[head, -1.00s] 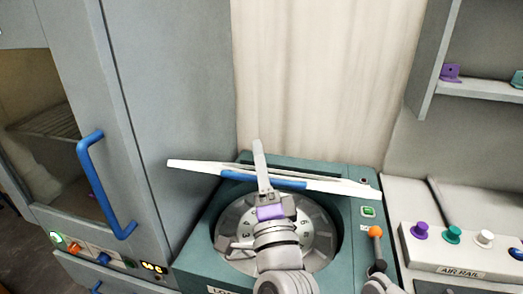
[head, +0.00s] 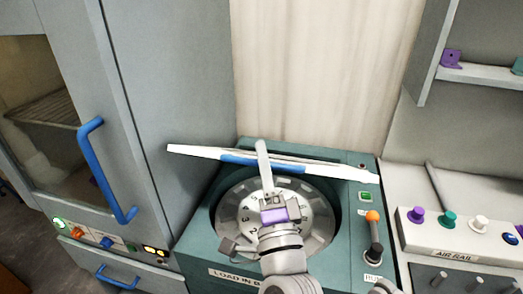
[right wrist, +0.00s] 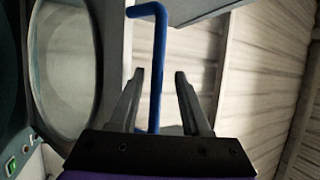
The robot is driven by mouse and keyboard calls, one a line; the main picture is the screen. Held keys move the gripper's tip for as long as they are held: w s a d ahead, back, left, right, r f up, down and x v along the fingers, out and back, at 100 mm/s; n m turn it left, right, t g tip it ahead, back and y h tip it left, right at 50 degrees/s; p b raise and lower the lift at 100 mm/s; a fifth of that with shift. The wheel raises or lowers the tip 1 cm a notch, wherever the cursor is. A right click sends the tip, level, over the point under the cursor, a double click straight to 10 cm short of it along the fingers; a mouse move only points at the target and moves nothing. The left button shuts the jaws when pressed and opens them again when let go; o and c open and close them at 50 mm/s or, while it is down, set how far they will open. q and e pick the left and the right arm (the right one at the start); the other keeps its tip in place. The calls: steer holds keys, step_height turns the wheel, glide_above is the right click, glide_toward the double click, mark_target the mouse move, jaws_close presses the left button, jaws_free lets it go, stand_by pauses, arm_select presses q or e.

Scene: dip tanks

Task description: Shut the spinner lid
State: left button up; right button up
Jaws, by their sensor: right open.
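The spinner (head: 205,258) is a teal box with a numbered round drum (head: 240,205) showing inside its top opening. Its lid (head: 195,151) is a thin white panel seen nearly edge-on, standing raised at the back. A blue handle (head: 235,160) runs along the lid. My right gripper (head: 262,148) is in front of the lid, over the drum. In the right wrist view its fingers (right wrist: 160,75) are open, and the blue handle bar (right wrist: 157,65) passes between them, apart from both. My left gripper is not in view.
A grey cabinet with a blue door handle (head: 98,175) stands close on the left. An air rail panel (head: 455,240) with coloured knobs is at the right, under a shelf (head: 480,88).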

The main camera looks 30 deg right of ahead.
steer(key=s+a+f+p, duration=0.1)
steer(key=s+f+p, duration=0.1)
steer(key=s+f, duration=0.3)
steer(key=shift+v, duration=0.95)
steer(key=shift+d, duration=0.1)
